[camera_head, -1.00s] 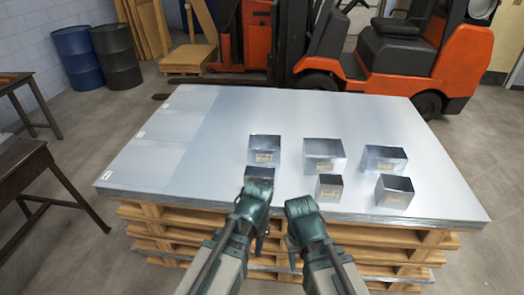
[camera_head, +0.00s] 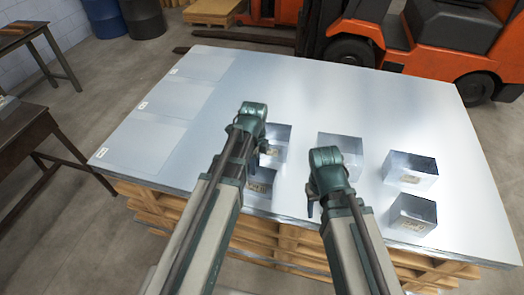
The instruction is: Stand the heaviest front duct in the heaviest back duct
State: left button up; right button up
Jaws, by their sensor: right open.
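Several open-topped sheet-metal ducts with small labels stand in two rows on the metal sheet. The back row has a left duct (camera_head: 279,133), a middle duct (camera_head: 349,145) and a right duct (camera_head: 412,168). In the front row, the left duct (camera_head: 261,181) is partly behind my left arm and the right duct (camera_head: 413,216) is clear. The front middle duct is hidden behind my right gripper. The labels are too small to read. My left gripper (camera_head: 262,146) is beside the back left duct; its jaws are unclear. My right gripper (camera_head: 311,207) is open, low over the front middle place.
The stacked metal sheets (camera_head: 250,75) lie on wooden pallets (camera_head: 262,230), with free room at the left and back. An orange forklift (camera_head: 440,50) stands behind. A dark table (camera_head: 30,135) is at the left, with drums (camera_head: 143,18) beyond.

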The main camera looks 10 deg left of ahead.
pick_arm(q)
jog(key=shift+w+f+b, duration=0.1)
jog(key=shift+f+b, duration=0.15)
jog(key=shift+b, duration=0.05)
notch_tip(320, 180, down, 9)
jog(key=b, duration=0.8)
jog(key=shift+r+b, duration=0.2)
jog(key=shift+b, duration=0.1)
jog(key=shift+r, duration=0.1)
grip_shut()
dwell(0.7)
jog(key=shift+r, duration=0.1)
